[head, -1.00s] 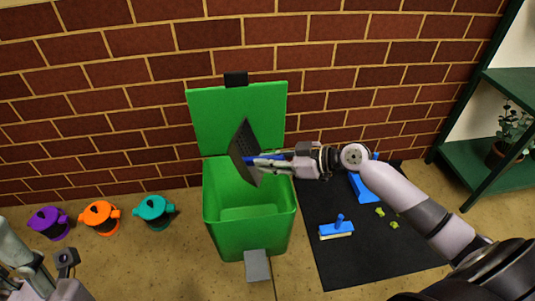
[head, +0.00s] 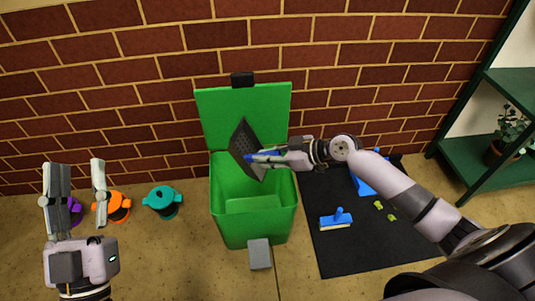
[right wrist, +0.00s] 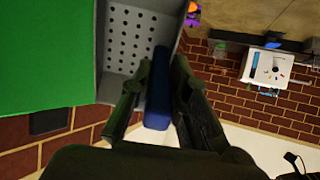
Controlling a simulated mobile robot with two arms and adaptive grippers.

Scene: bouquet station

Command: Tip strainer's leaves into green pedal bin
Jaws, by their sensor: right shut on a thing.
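The grey perforated strainer (head: 243,138) is held steeply tilted over the open mouth of the green pedal bin (head: 252,228), in front of its raised lid. My right gripper (head: 262,158) is shut on the strainer's blue handle; the strainer (right wrist: 125,42) and handle (right wrist: 157,105) also show in the right wrist view, with the handle between the fingers (right wrist: 155,85). No leaves show on the visible strainer face. The bin floor looks bare where I see it. My left gripper (head: 77,185) is open and empty at the left, fingers pointing up the picture.
A black mat (head: 345,258) right of the bin holds a blue brush (head: 337,220), a blue item partly behind my right arm, and small green bits (head: 391,217). Orange (head: 118,207), teal (head: 162,200) and purple pots stand left. A grey pedal (head: 259,254) fronts the bin.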

